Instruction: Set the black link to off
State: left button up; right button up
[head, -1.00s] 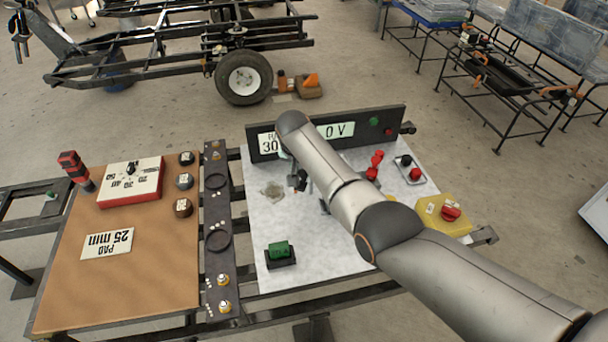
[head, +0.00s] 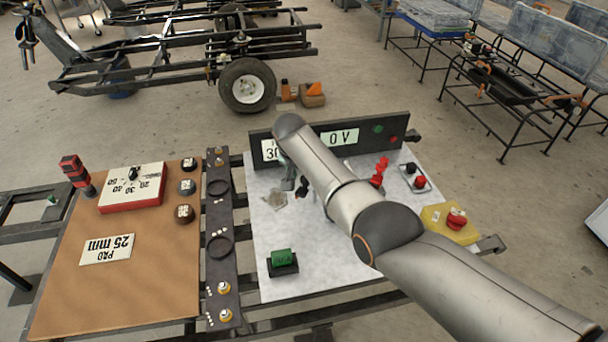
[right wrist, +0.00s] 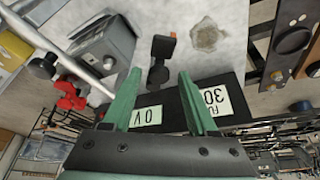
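The black link (head: 302,187) is a small black piece standing on the pale board (head: 330,262), partly hidden by my right forearm. In the right wrist view it is the black lever (right wrist: 161,58) with a small orange tip. My right gripper shows in the head view as a grey-green piece (head: 287,178) just left of the link. In the right wrist view its two green fingers (right wrist: 159,76) are spread apart, with the link's lower part between or just beyond the tips. I cannot tell whether they touch it. My left gripper is not in view.
A black panel with a "0 V" label (head: 340,137) stands behind the board. Red levers (head: 379,171) and a red button on a yellow box (head: 456,219) are at the right. A grey box (right wrist: 105,48) is close to the fingers.

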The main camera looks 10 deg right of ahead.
jog(key=shift+r, duration=0.15)
jog(key=shift+r, duration=0.2)
jog(key=p+v, duration=0.2)
jog(key=v, duration=0.2)
jog(key=shift+s+a+r+p, duration=0.1)
jog(key=shift+r+p, duration=0.05)
jog(key=shift+p, duration=0.2)
jog(key=v, duration=0.7)
jog(key=shift+s+r+p, duration=0.2)
jog(key=shift+p, duration=0.2)
